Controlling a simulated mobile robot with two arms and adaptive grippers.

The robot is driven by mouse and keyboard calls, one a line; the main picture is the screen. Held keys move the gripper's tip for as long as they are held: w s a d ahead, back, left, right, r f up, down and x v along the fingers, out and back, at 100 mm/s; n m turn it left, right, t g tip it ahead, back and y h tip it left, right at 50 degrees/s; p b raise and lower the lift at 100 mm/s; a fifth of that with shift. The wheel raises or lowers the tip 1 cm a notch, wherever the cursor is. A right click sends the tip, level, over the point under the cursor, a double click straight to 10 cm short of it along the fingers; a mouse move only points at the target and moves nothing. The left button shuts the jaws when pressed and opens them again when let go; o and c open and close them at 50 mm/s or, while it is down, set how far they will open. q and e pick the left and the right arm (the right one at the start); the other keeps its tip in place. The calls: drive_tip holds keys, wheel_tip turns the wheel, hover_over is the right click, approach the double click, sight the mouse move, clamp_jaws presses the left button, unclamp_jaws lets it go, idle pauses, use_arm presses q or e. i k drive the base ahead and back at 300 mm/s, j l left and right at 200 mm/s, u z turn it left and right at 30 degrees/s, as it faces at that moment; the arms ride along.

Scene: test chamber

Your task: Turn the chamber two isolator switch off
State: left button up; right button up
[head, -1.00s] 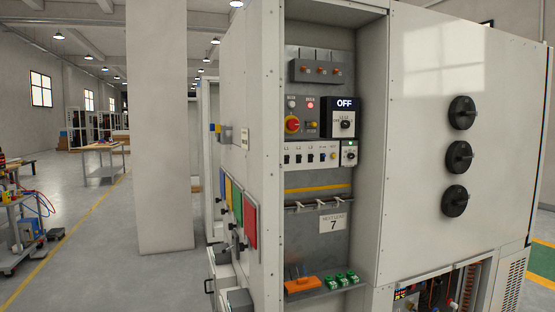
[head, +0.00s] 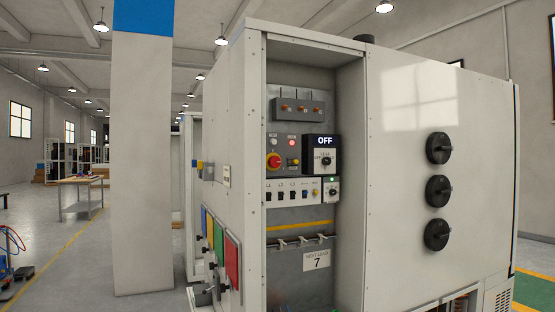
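Three black round rotary switches sit in a column on the cabinet's right white panel: a top one (head: 439,148), a middle one (head: 438,190) and a bottom one (head: 437,235). No chamber label is readable beside them. I cannot tell which control is the chamber two isolator. Neither gripper is in view.
The white cabinet (head: 400,100) fills the right half. Its bay holds a row of small switches (head: 292,192) and a "7" card (head: 317,260). Coloured panels (head: 232,262) are on its left side. A pillar (head: 143,170) stands left, with open floor (head: 50,240) beyond.

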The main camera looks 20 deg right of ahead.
sight(273, 161)
drive_tip(key=i+l, duration=0.1)
drive_tip(key=l, duration=0.45)
drive_tip(key=i+l, duration=0.1)
drive_tip(key=l, duration=1)
drive_tip(key=i+l, duration=0.15)
drive_tip(key=l, duration=0.4)
drive_tip(key=i+l, duration=0.1)
drive_tip(key=l, duration=0.45)
